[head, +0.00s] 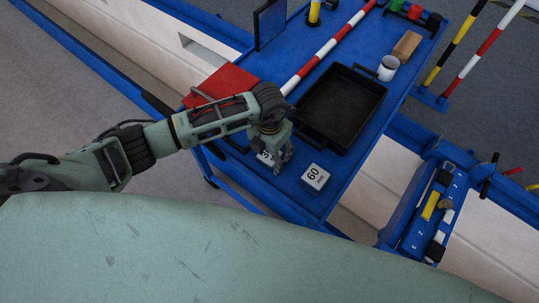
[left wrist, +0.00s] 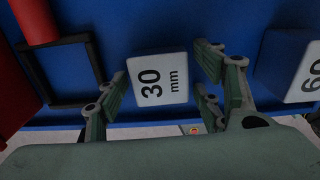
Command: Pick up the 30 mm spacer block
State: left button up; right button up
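The 30 mm spacer block (left wrist: 160,78), white with black print, lies on the blue cart top (head: 334,166). In the left wrist view it sits between the fingers of my left gripper (left wrist: 163,86). The fingers are spread, with a gap showing on the right; whether the left finger touches is unclear. In the head view my left gripper (head: 279,154) hides most of the block, with a white piece of it (head: 264,158) showing. My right gripper is not in view.
A 60 spacer block (head: 315,178) lies just right of the gripper; it also shows in the left wrist view (left wrist: 303,68). A black tray (head: 318,140) is behind. A red folder (head: 222,82), striped bar (head: 328,47) and white mug (head: 388,68) share the cart.

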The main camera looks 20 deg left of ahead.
pick_arm(q)
jog(key=c, duration=1.1)
jog(key=shift+r, duration=0.15)
